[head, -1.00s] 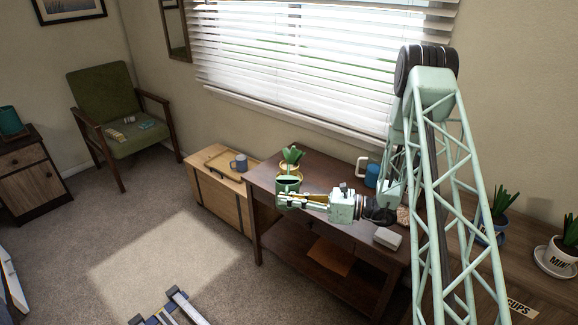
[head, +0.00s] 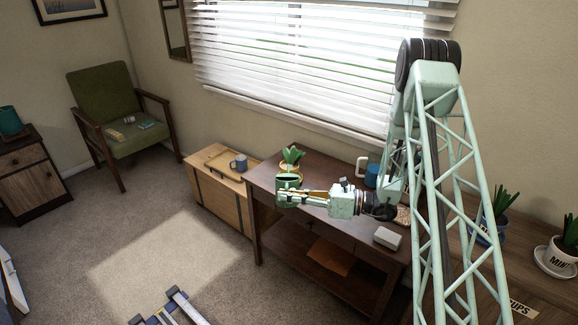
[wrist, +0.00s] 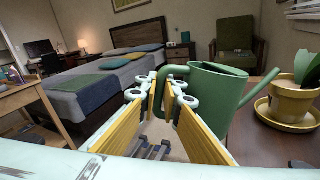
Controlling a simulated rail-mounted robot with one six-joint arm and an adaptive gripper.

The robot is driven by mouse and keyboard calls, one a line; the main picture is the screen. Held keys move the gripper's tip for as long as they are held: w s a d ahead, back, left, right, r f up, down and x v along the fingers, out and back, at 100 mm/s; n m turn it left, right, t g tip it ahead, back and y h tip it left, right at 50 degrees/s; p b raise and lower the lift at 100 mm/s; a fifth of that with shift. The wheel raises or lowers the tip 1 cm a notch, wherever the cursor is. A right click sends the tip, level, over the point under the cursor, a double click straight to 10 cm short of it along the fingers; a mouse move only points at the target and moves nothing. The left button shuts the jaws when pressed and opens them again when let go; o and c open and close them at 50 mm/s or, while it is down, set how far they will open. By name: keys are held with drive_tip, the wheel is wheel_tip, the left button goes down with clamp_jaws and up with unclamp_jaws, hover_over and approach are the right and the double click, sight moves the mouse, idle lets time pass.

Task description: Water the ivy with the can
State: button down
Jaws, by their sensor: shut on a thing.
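A green watering can (head: 288,182) is held in my gripper (head: 287,197) above the near-left edge of the dark wooden desk. In the wrist view, my gripper (wrist: 161,92) is shut on the handle of the can (wrist: 215,95). The can looks roughly upright, and its spout points right, toward a plant in a yellow pot (wrist: 288,103). The spout tip is close to the pot, but I cannot tell if it is over the rim. In the head view, the leafy plant (head: 291,155) stands just behind the can, which partly hides its pot. No name shows on it.
A white mug (head: 362,166), a blue object (head: 371,176) and a white box (head: 387,238) are on the desk (head: 325,168). Other potted plants stand at right, one in a white pot (head: 560,257).

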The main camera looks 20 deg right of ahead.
sight(286, 204)
drive_tip(key=shift+w+d+r+m, duration=0.1)
drive_tip(key=shift+w+r+m, duration=0.15)
drive_tip(key=shift+r, duration=0.25)
drive_tip(key=shift+w+d+r+m, duration=0.15)
drive_tip(key=shift+w+r, duration=0.15)
drive_tip(key=shift+r, duration=0.2)
idle(1.7)
drive_tip(key=f, duration=0.1)
drive_tip(key=s+f+n, duration=0.1)
drive_tip(key=f, duration=0.1)
drive_tip(key=s+a+f+n, duration=0.1)
drive_tip(key=shift+s+f, duration=0.2)
drive_tip(key=shift+f, duration=0.15)
drive_tip(key=shift+s+f+n+t, duration=0.3)
drive_tip(key=shift+f+n, duration=0.3)
drive_tip(key=shift+f, duration=0.05)
drive_tip(key=shift+s+a+f+n, duration=0.15)
drive_tip(key=shift+s+f+n, duration=0.15)
drive_tip(key=shift+f+n, duration=0.3)
idle(0.8)
drive_tip(key=shift+w+d+r+m, duration=0.15)
drive_tip(key=shift+w+r+m, duration=0.25)
drive_tip(key=shift+r+m, duration=0.3)
drive_tip(key=shift+w+d+r+m, duration=0.1)
drive_tip(key=shift+w+r+m, duration=0.35)
drive_tip(key=shift+r, duration=0.4)
